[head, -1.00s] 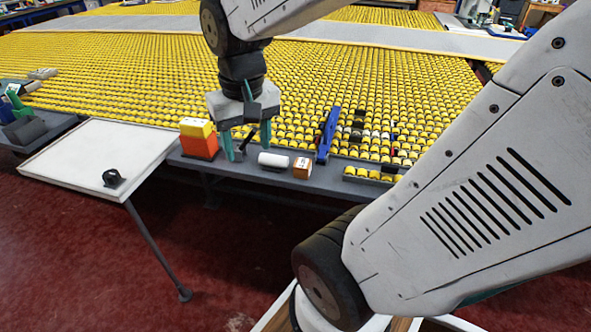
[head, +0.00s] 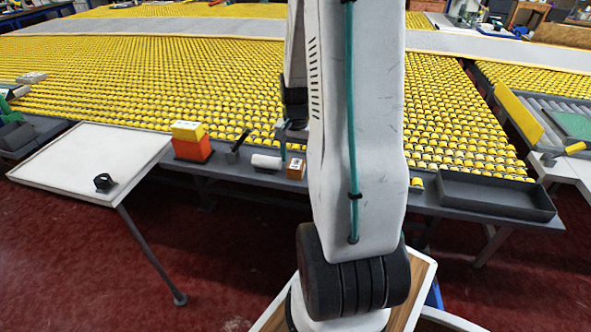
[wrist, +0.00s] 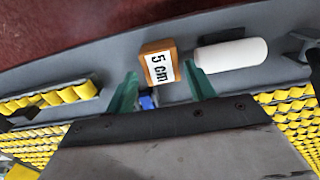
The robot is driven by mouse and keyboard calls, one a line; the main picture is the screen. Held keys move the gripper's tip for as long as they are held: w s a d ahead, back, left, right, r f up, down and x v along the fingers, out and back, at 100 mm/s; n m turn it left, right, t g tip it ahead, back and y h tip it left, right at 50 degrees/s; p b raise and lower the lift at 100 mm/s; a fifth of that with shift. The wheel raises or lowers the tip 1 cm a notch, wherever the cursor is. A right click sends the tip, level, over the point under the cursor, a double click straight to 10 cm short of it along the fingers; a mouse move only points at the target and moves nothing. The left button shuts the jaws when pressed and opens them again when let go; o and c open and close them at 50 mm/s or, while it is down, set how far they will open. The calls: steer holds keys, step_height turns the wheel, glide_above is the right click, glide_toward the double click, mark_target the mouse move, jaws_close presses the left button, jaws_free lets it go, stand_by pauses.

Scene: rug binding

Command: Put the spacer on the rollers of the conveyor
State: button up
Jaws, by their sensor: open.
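The spacer looks to be the small wooden block marked "5 cm" (wrist: 159,65). It lies on the grey ledge in front of the yellow rollers, and in the head view the block (head: 296,168) shows beside my arm. My gripper (wrist: 161,88) is open in the wrist view. Its two green fingers point toward the block, which shows just beyond and between the tips; I see nothing held. In the head view my arm hides most of the gripper. The conveyor (head: 546,104), with grey rollers, stands at the right edge.
A white roll (wrist: 231,55) lies right beside the block. A blue thing (wrist: 148,102) shows between the fingers. A yellow-and-orange box (head: 191,142) stands farther left on the ledge. A dark tray (head: 497,196) sits on the right. The conveyor carries a green board (head: 575,124).

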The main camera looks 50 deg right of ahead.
mark_target(296, 164)
step_height(296, 164, down, 5)
steer(key=shift+r, duration=0.2)
steer(key=shift+c, duration=0.3)
steer(key=c, duration=0.8)
steer(key=shift+o, duration=0.2)
steer(key=shift+w+r, duration=0.1)
steer(key=shift+r, duration=0.05)
